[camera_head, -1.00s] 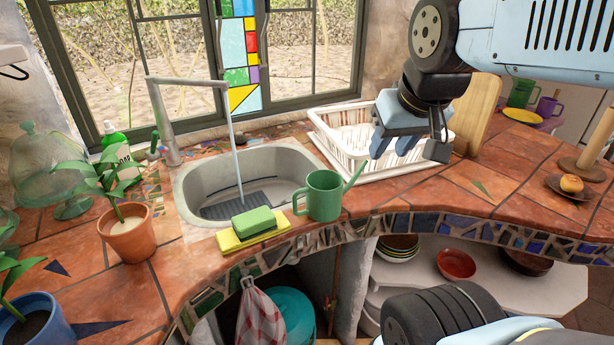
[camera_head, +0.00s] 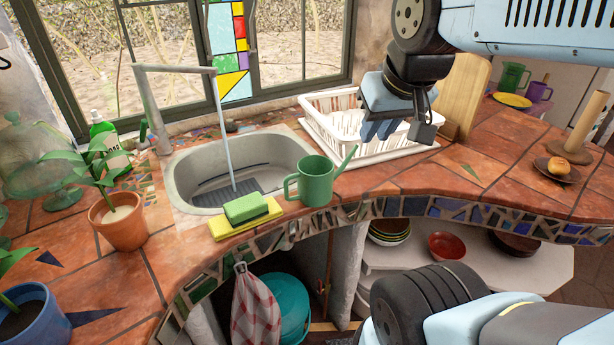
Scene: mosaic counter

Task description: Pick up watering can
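The green watering can (camera_head: 316,182) stands upright on the tiled counter, at the front right corner of the sink. Its handle loop points left and its spout points up to the right. My gripper (camera_head: 374,130) hangs above and to the right of the can, over the front of the white dish rack, apart from the can. Its blue-grey fingers point down and appear close together in this view, so the gap between them cannot be made out. No object shows between them.
A green sponge (camera_head: 246,207) on a yellow cloth (camera_head: 222,229) lies left of the can. The sink (camera_head: 190,168) with running tap is behind. The dish rack (camera_head: 400,150) and a wooden board (camera_head: 462,95) stand right. A potted plant (camera_head: 122,230) stands left.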

